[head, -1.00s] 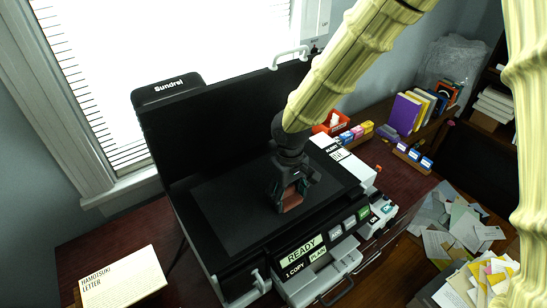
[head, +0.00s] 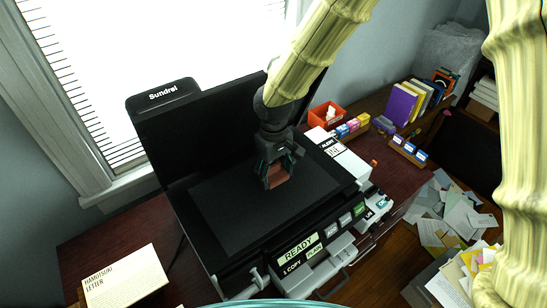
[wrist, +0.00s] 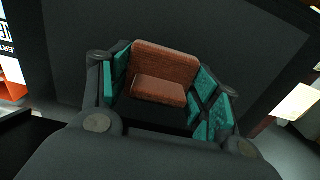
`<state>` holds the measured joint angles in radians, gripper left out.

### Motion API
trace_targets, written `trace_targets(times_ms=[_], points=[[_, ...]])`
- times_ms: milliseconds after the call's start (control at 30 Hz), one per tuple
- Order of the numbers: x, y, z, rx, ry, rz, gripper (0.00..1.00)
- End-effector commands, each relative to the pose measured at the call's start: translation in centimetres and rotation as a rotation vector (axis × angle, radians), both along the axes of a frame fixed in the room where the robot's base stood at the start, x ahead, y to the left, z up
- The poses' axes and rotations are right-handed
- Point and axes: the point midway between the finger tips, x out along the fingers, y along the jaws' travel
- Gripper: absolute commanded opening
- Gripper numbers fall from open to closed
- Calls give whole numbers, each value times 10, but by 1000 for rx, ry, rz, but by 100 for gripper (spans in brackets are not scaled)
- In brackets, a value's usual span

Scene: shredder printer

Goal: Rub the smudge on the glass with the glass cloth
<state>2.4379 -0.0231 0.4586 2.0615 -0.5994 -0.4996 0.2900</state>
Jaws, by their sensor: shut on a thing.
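My gripper (head: 277,173) is shut on a reddish-brown cloth (head: 278,181), which looks like a folded pad. In the wrist view the cloth (wrist: 158,70) sits between the teal-padded fingers. The dark glass (head: 235,218) is the flat top of the copier, under its raised lid (head: 195,125). My gripper is over the back part of the glass, pointing down, with the cloth at or just above the surface. I cannot tell whether the cloth touches it. I cannot make out a smudge on the dark glass.
The raised lid stands close behind my gripper. The copier's front panel (head: 300,250) has a READY display and buttons. A booklet (head: 125,277) lies at the left. Small boxes (head: 352,126), an orange box (head: 326,116) and books (head: 405,102) stand at the right. Papers litter the floor.

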Motion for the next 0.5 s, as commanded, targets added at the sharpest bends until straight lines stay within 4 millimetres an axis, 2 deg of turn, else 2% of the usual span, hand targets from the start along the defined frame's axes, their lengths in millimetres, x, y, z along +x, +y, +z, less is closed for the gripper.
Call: trace_targets(times_ms=[33, 233, 500], points=[[0, -1, 9, -1, -1, -1, 40], [0, -3, 26, -1, -1, -5, 40], [0, -4, 31, 0, 0, -7, 40]])
